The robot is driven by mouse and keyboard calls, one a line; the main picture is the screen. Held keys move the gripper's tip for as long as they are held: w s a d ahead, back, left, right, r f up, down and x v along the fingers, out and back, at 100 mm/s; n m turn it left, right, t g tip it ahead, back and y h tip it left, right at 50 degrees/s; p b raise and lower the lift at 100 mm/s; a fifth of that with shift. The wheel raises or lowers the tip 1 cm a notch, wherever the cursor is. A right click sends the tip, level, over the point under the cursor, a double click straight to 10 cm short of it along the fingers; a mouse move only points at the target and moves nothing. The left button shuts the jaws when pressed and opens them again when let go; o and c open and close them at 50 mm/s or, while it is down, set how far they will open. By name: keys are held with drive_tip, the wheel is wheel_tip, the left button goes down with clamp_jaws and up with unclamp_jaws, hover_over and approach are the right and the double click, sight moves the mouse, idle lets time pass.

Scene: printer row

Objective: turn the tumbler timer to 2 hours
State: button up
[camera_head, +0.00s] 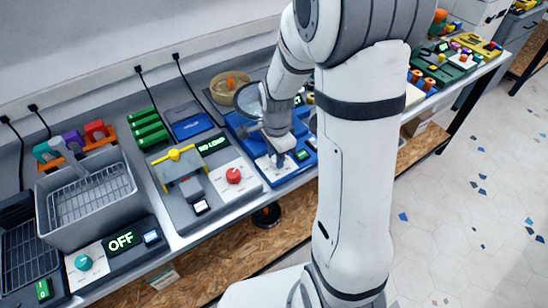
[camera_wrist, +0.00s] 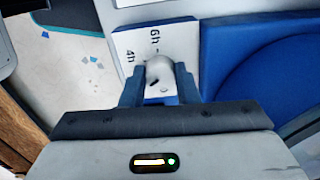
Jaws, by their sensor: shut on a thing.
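The tumbler (camera_head: 247,130) is a blue machine in the middle of the bench, with a white timer panel (camera_head: 268,172) at its front. In the wrist view the timer panel (camera_wrist: 128,42) shows the marks 4h and 6h; other marks are hidden. The grey timer knob (camera_wrist: 160,74) has a dark pointer mark, but I cannot tell which hour it points to. My gripper (camera_wrist: 159,88) is shut on the knob, one blue finger on each side. In the head view my gripper (camera_head: 277,150) comes down over the panel, hiding the knob.
To the left stand a grey machine with a red knob (camera_head: 233,175) and a yellow handle (camera_head: 174,153), and a grey basket unit (camera_head: 90,205) reading OFF. More devices stand at the far right.

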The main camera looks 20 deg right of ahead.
drive_tip(key=shift+d+m, duration=0.1)
drive_tip(key=shift+m, duration=1)
drive_tip(key=shift+b, duration=0.3)
drive_tip(key=o, duration=1)
drive_tip(key=shift+r, duration=0.1)
wheel_tip(320, 180, up, 8)
drive_tip(key=shift+f, duration=0.2)
